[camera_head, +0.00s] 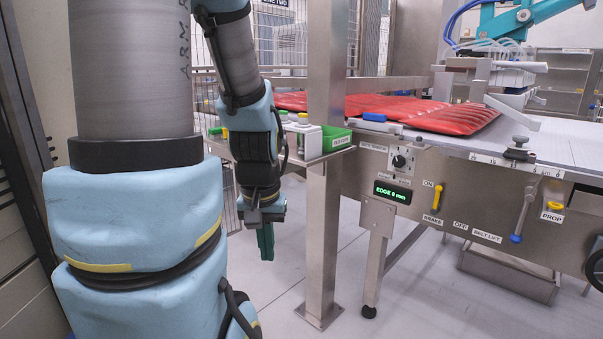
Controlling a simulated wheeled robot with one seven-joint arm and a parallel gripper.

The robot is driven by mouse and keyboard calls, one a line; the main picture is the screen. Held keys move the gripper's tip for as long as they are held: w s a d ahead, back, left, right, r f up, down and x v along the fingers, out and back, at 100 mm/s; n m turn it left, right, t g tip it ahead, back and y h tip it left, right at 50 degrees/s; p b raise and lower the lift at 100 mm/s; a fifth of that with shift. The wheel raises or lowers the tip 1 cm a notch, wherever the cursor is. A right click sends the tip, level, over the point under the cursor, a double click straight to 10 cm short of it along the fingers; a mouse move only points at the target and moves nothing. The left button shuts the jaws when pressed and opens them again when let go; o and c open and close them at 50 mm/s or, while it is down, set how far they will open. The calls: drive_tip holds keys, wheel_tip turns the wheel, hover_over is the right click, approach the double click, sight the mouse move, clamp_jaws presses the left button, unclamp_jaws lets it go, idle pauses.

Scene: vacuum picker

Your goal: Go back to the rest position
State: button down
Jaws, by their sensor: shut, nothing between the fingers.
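My arm, in padded light-blue covers, hangs down at the left of the head view. My gripper (265,242) points downward, its dark green fingers closed together with nothing between them. It hangs in free air above the grey floor, left of a steel post and apart from the machine. The machine's front panel (450,200) stands to the right of my gripper, with a black knob (399,161), a green "EDGE 0 mm" display (392,192), a yellow brake lever (438,197) and a blue-tipped belt lift lever (522,215).
The steel post (326,150) stands between my gripper and the machine. Red packs (430,113) lie on the conveyor under a teal picker arm (520,16). Floor (285,285) below is clear.

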wheel_tip(320, 180, up, 15)
drive_tip(key=p, duration=1.3)
drive_tip(key=shift+r, duration=0.2)
